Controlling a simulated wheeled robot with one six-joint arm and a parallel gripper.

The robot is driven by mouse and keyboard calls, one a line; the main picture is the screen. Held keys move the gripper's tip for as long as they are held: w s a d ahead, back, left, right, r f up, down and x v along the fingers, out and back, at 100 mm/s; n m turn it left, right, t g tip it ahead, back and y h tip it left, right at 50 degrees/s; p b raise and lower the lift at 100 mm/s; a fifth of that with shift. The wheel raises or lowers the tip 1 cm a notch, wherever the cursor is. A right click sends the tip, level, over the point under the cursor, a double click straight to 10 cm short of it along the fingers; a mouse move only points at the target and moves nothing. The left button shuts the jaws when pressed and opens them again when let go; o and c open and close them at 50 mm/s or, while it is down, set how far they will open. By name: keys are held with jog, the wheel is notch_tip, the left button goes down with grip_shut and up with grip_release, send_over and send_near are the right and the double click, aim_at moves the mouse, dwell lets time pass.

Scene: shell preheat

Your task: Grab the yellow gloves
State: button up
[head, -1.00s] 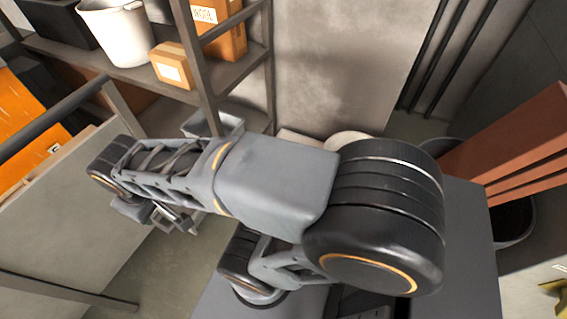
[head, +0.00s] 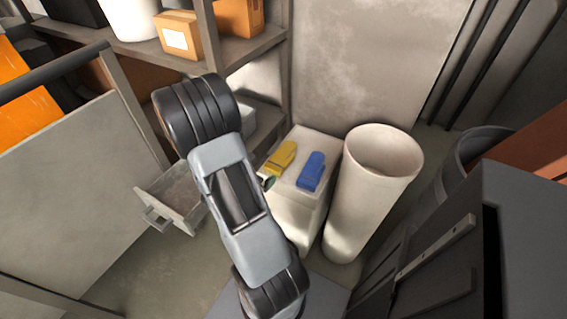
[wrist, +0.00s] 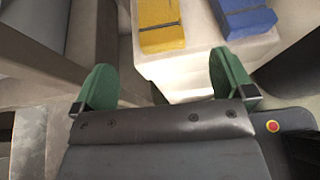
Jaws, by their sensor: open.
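The yellow gloves (head: 281,157) lie flat on top of a small white cabinet (head: 295,207), near its left edge. Blue gloves (head: 311,171) lie just to their right. In the wrist view the yellow gloves (wrist: 160,24) show at the top, cut off by the frame, with the blue gloves (wrist: 243,17) beside them. My gripper (wrist: 163,86) is open and empty, its two green fingers well apart. It is short of the cabinet's near edge, and the yellow gloves are beyond the fingertips, not touched. In the head view my arm hides most of the gripper; a bit of green shows near the cabinet.
An open drawer (head: 176,197) sticks out left of my arm. A tall white cylinder (head: 372,190) stands right of the cabinet. Shelving with boxes (head: 179,36) rises behind on the left. A dark cabinet (head: 520,230) is at the right.

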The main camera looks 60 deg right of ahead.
aim_at(279, 160)
jog(key=b+x, duration=0.2)
jog(key=x, duration=1.1)
jog(key=shift+w+d+f, duration=0.1)
jog(key=shift+f, duration=0.1)
jog(key=shift+c, duration=0.4)
jog(key=c, duration=0.9)
